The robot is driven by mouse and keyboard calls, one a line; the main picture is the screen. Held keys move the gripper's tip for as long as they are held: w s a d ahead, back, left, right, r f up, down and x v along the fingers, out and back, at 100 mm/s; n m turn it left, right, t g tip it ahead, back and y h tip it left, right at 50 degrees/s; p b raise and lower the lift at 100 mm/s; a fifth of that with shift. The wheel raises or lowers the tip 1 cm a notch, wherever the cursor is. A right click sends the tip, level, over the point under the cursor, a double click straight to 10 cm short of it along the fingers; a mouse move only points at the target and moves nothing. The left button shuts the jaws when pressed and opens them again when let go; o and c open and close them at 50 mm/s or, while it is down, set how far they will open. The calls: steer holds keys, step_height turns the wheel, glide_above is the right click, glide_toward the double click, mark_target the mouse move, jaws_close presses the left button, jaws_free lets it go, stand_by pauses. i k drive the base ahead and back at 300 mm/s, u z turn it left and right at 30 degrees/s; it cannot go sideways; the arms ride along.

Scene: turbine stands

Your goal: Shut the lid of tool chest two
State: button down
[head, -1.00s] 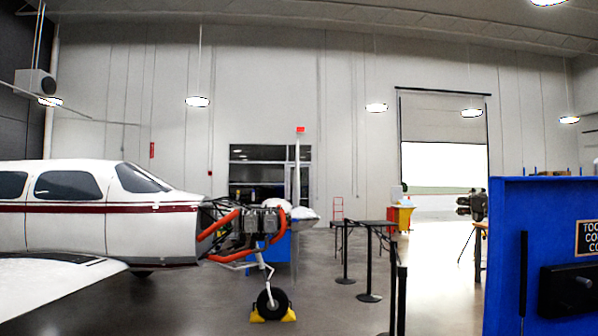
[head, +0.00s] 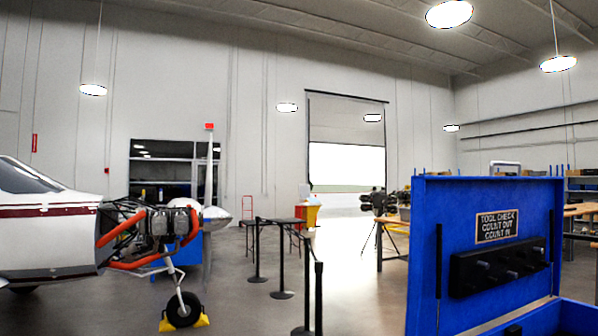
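A blue tool chest stands at the lower right of the head view, with its lid (head: 453,212) raised upright. The lid's inner face carries a sign (head: 497,226) reading "TOOL CHECK COUNT OUT COUNT IN" and a black holder (head: 497,267). Dark struts run along both sides of the lid. A strip of the chest body (head: 577,316) shows below the lid, cut off by the frame's bottom edge. I cannot see a number on the chest. My gripper is not in view.
A small plane with an exposed engine (head: 150,225) stands at left, its nose wheel (head: 184,309) between yellow chocks. Black barrier posts (head: 282,270) stand left of the chest. Workbenches (head: 400,240) lie behind it. Open floor (head: 345,280) shows between posts and chest.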

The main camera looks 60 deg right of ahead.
mark_target(483, 249)
steer(key=z, duration=2)
steer(key=i, duration=3.05)
steer(key=z, duration=2.25)
steer(key=i, duration=0.6)
steer(key=z, duration=0.25)
